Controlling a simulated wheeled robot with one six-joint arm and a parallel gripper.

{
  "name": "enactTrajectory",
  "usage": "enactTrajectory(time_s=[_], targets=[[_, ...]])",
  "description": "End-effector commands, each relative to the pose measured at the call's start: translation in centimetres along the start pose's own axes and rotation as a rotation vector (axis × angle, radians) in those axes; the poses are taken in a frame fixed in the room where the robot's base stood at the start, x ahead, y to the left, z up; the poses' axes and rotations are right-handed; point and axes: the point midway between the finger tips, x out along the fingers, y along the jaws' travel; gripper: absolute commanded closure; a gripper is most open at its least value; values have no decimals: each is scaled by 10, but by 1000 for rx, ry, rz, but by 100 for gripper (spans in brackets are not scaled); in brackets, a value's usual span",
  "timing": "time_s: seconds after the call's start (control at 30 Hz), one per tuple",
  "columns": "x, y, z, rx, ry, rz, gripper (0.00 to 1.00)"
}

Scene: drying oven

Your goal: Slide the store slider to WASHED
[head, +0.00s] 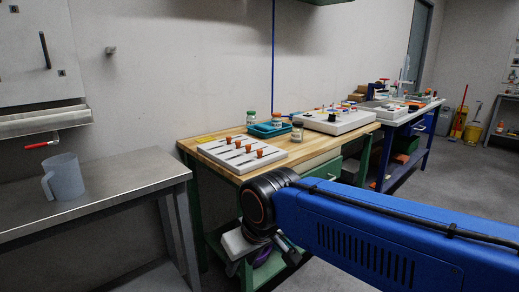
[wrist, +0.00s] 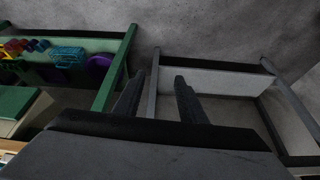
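A pale slider panel (head: 218,153) with several orange knobs in dark slots lies on the wooden bench top at the left end. Its lettering is too small to read, so I cannot tell which knob is the store slider or where WASHED is. My gripper (wrist: 159,85) is open and empty, its two dark fingers apart in the wrist view. In the head view it is low in front of the green bench, below the level of the panel and partly hidden by my blue arm. The panel is not identifiable in the wrist view.
A steel table (head: 110,187) with a grey jug (head: 66,178) stands at the left. Behind the panel are a teal tray (head: 268,130), jars and a white console (head: 335,121). The green bench frame (wrist: 118,72) and a lower shelf with coloured items are close to my gripper.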

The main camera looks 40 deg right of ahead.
Motion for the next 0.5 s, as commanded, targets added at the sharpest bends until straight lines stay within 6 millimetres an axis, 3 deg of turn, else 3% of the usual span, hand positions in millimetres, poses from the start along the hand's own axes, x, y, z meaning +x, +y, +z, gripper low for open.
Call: enactTrajectory(time_s=[0.27, 0.5], targets=[[-53, 22, -86, 369, -60, 43, 63], [-96, 53, -166, 749, -112, 100, 63]])
